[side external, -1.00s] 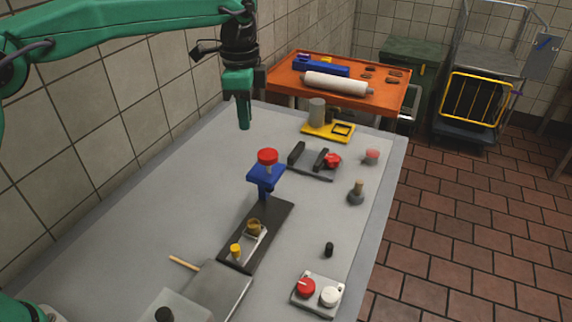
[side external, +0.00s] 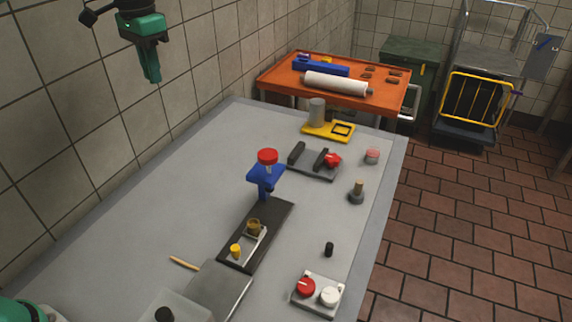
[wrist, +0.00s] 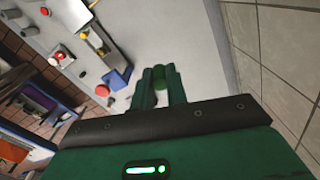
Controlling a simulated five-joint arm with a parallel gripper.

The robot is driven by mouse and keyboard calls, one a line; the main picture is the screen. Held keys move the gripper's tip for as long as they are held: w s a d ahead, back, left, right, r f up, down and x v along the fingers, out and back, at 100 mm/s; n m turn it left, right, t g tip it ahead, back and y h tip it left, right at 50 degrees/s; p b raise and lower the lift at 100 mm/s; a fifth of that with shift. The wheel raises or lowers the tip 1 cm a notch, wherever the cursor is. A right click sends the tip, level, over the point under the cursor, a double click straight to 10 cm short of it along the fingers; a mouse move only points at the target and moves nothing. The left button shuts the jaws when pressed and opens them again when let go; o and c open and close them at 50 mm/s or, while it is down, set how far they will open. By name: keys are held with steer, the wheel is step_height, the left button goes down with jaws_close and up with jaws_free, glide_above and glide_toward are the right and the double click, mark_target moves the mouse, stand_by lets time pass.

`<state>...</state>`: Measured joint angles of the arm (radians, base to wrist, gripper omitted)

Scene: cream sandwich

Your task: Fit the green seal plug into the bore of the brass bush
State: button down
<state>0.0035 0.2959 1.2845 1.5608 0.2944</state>
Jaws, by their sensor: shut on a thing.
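My gripper (side external: 150,76) is high at the upper left in the side external view, in front of the tiled wall. In the wrist view its fingers (wrist: 160,84) are shut on the green seal plug (wrist: 159,73), a small rounded green piece between the tips. In the side view I cannot tell the plug from the green fingers. The brass bush (side external: 254,226) sits in a pale holder on the dark base of the blue press, well apart from my gripper. Its bore seems to face up. It looks empty, but it is small.
The blue press (side external: 265,178) with its red knob (side external: 268,156) stands beside the bush. A yellow piece (side external: 235,250) sits in the same holder. A metal box (side external: 222,288), a red-and-white knob panel (side external: 317,308) and a black cylinder (side external: 329,249) lie nearer. The table's left middle is clear.

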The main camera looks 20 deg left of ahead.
steer(key=s+d+f, duration=0.2)
steer(key=d+f, duration=0.3)
steer(key=d, duration=0.3)
steer(key=s+d+f, duration=0.2)
steer(key=d+f, duration=0.2)
steer(key=d, duration=0.5)
steer(key=s+d+f+m, duration=0.1)
steer(key=s+d+f, duration=0.7)
steer(key=s+d, duration=0.3)
glide_above(253, 227)
step_height(253, 227, down, 7)
steer(key=shift+f, duration=0.2)
steer(key=shift+f, duration=0.1)
